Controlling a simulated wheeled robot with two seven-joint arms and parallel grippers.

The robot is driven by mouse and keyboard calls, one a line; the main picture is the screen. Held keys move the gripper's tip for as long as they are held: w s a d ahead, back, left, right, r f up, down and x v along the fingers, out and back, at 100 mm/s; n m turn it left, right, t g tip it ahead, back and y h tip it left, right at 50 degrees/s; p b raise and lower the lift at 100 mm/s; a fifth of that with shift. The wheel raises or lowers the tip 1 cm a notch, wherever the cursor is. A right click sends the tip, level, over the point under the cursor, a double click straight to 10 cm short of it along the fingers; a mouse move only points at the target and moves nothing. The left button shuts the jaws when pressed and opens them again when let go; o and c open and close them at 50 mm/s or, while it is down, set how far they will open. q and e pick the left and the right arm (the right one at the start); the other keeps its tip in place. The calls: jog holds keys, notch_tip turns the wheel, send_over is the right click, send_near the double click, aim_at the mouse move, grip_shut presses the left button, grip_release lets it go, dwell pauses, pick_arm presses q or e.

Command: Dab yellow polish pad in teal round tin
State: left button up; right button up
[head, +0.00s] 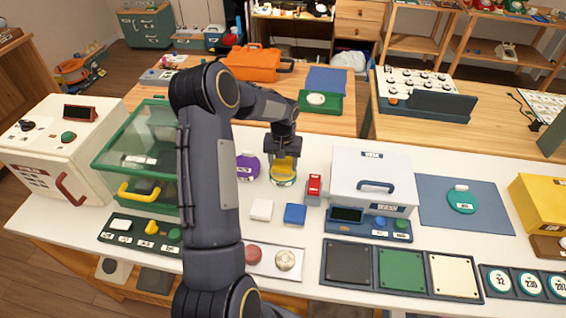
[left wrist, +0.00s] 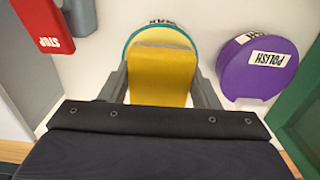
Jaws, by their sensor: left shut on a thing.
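My left gripper (head: 284,155) is shut on the yellow polish pad (head: 284,167), with one finger on each side of it. In the left wrist view the pad (left wrist: 160,75) sits between the fingers of the gripper (left wrist: 161,88). The teal round tin (head: 283,181) stands on the white table directly under the pad, labelled POLISH. In the left wrist view its teal rim and pale inside (left wrist: 160,33) show behind the pad. The pad overlaps the tin's opening; whether it touches the contents I cannot tell. My right gripper is not in view.
A purple POLISH container (left wrist: 257,66) stands beside the tin. A red STOP switch (head: 314,186) and a white box (head: 373,180) are to the right. White (head: 261,210) and blue (head: 295,213) blocks lie in front. A green clear-lidded case (head: 110,157) stands left.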

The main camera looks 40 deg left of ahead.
aim_at(283, 162)
pick_arm(q)
jog(key=shift+f+b, duration=0.55)
jog(key=shift+b, duration=0.05)
dwell(1.6)
jog(key=shift+r+p, duration=2.05)
jog(key=shift+r, duration=1.55)
jog(key=shift+f, duration=0.1)
